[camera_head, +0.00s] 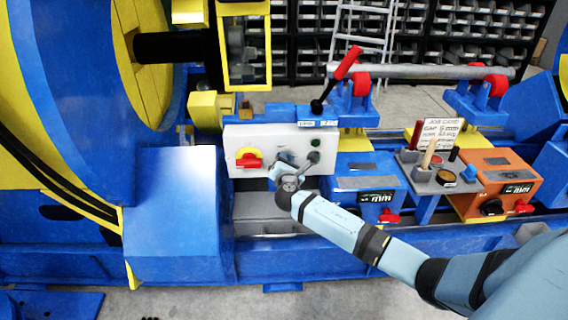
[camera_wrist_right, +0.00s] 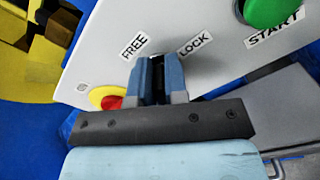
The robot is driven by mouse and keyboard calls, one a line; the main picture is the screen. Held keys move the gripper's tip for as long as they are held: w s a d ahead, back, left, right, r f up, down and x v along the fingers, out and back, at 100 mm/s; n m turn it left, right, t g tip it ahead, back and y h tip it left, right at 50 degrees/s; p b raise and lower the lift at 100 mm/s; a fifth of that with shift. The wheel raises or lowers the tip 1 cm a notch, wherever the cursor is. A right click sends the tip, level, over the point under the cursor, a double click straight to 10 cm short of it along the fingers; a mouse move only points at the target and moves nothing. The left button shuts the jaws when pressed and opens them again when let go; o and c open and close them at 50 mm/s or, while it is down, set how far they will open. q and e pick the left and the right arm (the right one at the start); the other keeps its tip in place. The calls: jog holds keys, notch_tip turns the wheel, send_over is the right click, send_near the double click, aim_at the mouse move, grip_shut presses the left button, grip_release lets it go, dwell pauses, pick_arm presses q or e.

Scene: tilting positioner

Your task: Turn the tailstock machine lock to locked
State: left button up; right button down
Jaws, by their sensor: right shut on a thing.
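The white control panel (camera_head: 296,138) stands at the middle of the machine and fills much of the right wrist view (camera_wrist_right: 88,62). On it are a FREE label (camera_wrist_right: 132,46) and a LOCK label (camera_wrist_right: 195,43). My right gripper (camera_head: 286,166) is at the panel face, just below and between these labels; it also shows in the right wrist view (camera_wrist_right: 158,78). Its fingers are shut on the lock knob, which they almost wholly hide. I cannot tell which label the knob points to. My left gripper is not in view.
A red knob on a yellow plate (camera_head: 249,158) sits left of my gripper. A green START button (camera_wrist_right: 270,10) is to the right. A red-handled lever (camera_head: 348,64) rises above the panel. Blue (camera_head: 369,188) and orange (camera_head: 497,182) boxes stand at right.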

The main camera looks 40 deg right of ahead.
jog(key=m+b, duration=0.1)
jog(key=m, duration=0.1)
jog(key=f+m+b, duration=0.1)
jog(key=m, duration=0.1)
jog(key=shift+s+d+m+b, duration=0.15)
jog(key=shift+m+b, duration=0.15)
jog(key=shift+b, duration=0.1)
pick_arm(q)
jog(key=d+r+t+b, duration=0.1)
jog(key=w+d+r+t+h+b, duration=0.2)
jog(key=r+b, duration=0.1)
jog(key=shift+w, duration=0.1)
pick_arm(e)
jog(key=m, duration=0.6)
jog(key=shift+d+f, duration=0.15)
jog(key=shift+f, duration=0.15)
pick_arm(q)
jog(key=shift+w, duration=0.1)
pick_arm(e)
jog(key=c, duration=1.1)
grip_release()
jog(key=shift+c, duration=0.2)
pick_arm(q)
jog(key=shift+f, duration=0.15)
